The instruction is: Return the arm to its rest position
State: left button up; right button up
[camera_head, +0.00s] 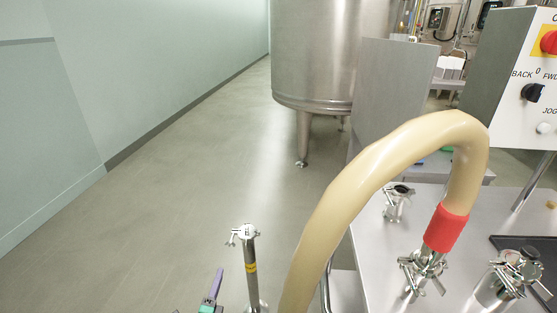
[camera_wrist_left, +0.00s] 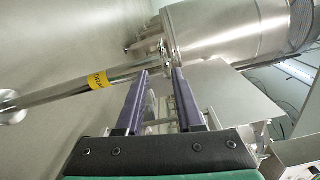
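My left gripper (camera_head: 217,285) shows at the bottom edge of the head view, with one purple finger visible there and its arm mostly out of frame. In the left wrist view its two purple fingers (camera_wrist_left: 160,74) stand apart with nothing held between them. An upright steel pipe (camera_head: 251,272) with a clamp on top and a yellow band is just right of the gripper in the head view. The pipe also shows in the left wrist view (camera_wrist_left: 72,91), left of the fingers. My right gripper is not in view.
A beige hose (camera_head: 345,195) arches to a red cuff (camera_head: 446,229) and a clamped fitting on the steel table (camera_head: 377,258). A steel vat (camera_head: 318,55) stands behind. A control box (camera_head: 508,80) is at right. The floor (camera_head: 170,200) at left is clear to the wall.

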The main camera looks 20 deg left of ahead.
pick_arm(q)
jog(key=s+d+f+m+g+h+p, duration=0.1)
jog(key=d+f+m+g+h+p, duration=0.3)
jog(key=d+f+m, duration=0.6)
jog(key=s+d+f+m+g+h, duration=0.45)
jog(key=s+f+m, duration=0.5)
jog(key=m, duration=0.65)
jog(key=s+a+f+m+g+y+p, duration=0.1)
jog(key=s+m+g, duration=0.2)
jog(key=s+m, duration=0.7)
jog(key=s+f+m+g+y, duration=0.1)
jog(key=s+m+g, duration=0.3)
jog(key=s+m, duration=0.7)
jog(key=f+m, duration=0.1)
jog(key=m, duration=1)
jog(key=shift+s+a+y+p, duration=0.3)
jog(key=shift+a+y+p, duration=0.05)
jog(key=shift+a+p, duration=0.05)
jog(key=shift+g, duration=0.25)
